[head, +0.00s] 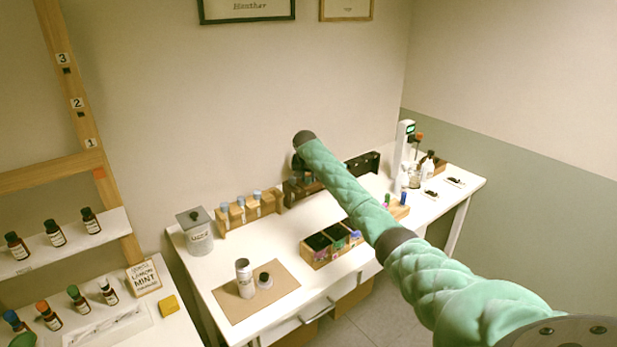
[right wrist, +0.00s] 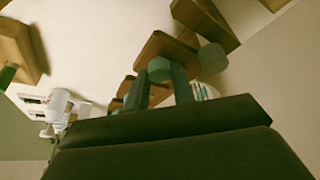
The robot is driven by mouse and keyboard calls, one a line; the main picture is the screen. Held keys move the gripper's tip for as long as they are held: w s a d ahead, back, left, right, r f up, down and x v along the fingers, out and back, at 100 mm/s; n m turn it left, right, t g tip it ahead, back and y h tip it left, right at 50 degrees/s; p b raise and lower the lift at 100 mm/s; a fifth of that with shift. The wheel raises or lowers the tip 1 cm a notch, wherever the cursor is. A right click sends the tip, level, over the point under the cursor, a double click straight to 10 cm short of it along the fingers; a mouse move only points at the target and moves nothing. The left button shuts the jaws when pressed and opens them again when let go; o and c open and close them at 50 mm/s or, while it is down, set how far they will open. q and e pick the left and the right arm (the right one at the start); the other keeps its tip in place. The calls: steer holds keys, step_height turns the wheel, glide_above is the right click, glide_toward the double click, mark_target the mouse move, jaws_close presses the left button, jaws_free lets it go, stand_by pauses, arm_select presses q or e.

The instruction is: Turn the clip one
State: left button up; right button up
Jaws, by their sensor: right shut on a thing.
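A wooden post at the left of the head view bears number tags 3, 2 and 1. Small dark pieces sit under 3 and 2, and an orange piece (head: 99,173) sits under 1; I cannot tell which is the clip. My right gripper (right wrist: 161,86) is shut on a small teal-green cap-like thing (right wrist: 159,69) in the right wrist view. In the head view the arm reaches over the back of the white table, and the fingertips are mostly hidden. My left gripper is out of view.
A wooden rack (head: 233,226) with several blue-topped bottles stands left of my right gripper. A grey canister (head: 196,238), a brown mat (head: 225,303) and a compartment box (head: 317,260) share the table. Shelves of bottles stand at left.

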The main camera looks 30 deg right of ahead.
steer(key=shift+r, duration=0.15)
steer(key=o, duration=0.9)
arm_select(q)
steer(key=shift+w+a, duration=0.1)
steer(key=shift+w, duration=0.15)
arm_select(e)
steer(key=shift+o, duration=0.4)
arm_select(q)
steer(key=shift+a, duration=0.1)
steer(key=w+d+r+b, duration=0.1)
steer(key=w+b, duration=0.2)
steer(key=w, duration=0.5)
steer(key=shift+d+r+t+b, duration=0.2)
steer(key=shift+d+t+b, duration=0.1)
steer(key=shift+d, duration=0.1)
arm_select(e)
steer(key=v, duration=0.7)
steer(key=shift+r, duration=0.25)
steer(key=shift+s+a+f, duration=0.1)
